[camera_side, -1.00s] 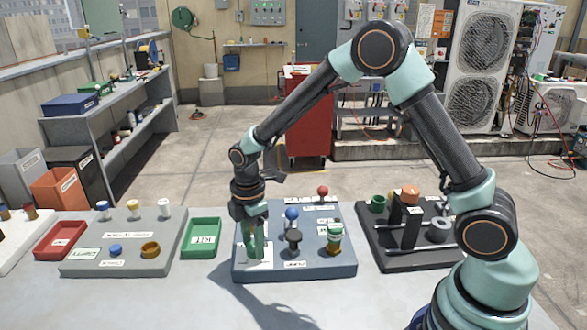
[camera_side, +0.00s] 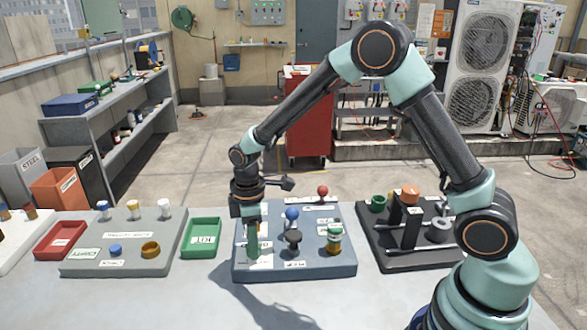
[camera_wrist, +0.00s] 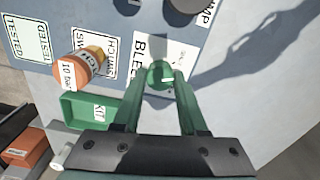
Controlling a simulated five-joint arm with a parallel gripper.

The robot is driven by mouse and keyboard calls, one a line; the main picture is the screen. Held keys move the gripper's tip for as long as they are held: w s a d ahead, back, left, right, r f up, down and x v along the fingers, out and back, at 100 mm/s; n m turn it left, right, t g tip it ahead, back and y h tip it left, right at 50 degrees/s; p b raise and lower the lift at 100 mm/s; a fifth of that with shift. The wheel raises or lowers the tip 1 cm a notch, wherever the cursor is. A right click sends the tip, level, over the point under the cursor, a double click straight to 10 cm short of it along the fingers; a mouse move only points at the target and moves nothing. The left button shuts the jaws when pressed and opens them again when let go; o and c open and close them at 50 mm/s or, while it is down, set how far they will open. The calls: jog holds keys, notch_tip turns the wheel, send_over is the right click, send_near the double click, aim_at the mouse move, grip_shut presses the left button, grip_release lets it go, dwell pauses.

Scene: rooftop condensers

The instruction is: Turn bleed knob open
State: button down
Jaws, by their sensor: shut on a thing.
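The bleed knob (camera_wrist: 160,74) is a round green knob with a pale mark on its face, beside a white label reading "BLEE…" in the wrist view. My gripper (camera_wrist: 162,84) has its two green fingers closed on either side of the knob. In the side view, my gripper (camera_side: 252,252) points straight down at the left part of the blue-grey panel (camera_side: 310,271). The fingers hide the knob there.
A green tray (camera_side: 201,238) lies left of the panel. A dark fixture (camera_side: 405,262) stands to its right.

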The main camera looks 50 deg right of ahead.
jog(key=m, duration=0.6)
jog(key=shift+m, duration=0.3)
jog(key=m, duration=0.6)
jog(key=shift+r, duration=0.1)
jog(key=shift+m, duration=0.3)
jog(key=shift+c, duration=2.2)
grip_release()
notch_tip(320, 180, up, 12)
